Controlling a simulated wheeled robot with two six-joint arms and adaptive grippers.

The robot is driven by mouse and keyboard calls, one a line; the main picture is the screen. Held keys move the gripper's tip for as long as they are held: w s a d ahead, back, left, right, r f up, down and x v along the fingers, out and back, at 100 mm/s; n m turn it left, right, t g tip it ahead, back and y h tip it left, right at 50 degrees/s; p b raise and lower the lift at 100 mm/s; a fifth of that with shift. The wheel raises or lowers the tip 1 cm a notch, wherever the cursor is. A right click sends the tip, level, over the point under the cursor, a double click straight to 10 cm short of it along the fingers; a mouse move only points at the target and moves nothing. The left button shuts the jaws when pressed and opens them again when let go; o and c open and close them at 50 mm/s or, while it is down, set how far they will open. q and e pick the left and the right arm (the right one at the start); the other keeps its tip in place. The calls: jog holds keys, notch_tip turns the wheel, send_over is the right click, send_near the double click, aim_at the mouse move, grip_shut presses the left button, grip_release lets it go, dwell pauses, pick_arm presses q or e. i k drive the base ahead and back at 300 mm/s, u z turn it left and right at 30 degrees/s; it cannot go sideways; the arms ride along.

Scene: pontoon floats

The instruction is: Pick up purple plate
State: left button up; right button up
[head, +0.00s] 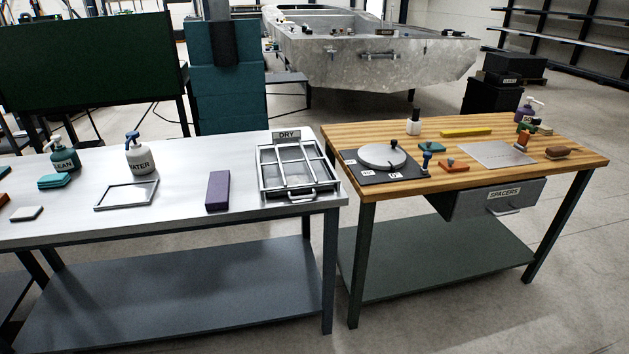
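The purple plate (218,190) is a purple rectangular slab on the white-topped table (180,222), near its front edge. It stands between an empty rectangular frame on its left and the rack labelled DRY on its right, apart from both. Its top and front faces show and nothing covers it. Neither of my grippers is in the head view.
The empty frame (127,194), the WATER bottle (140,157) and teal cloths (54,181) lie left of the plate. The DRY rack (298,172) has a front handle. A wooden table (460,205) with tools and a SPACERS drawer (494,198) stands right. Floor in front is clear.

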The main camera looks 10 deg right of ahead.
aim_at(218, 191)
jog(key=z, duration=0.6)
jog(key=i, duration=1)
jog(key=u, duration=0.05)
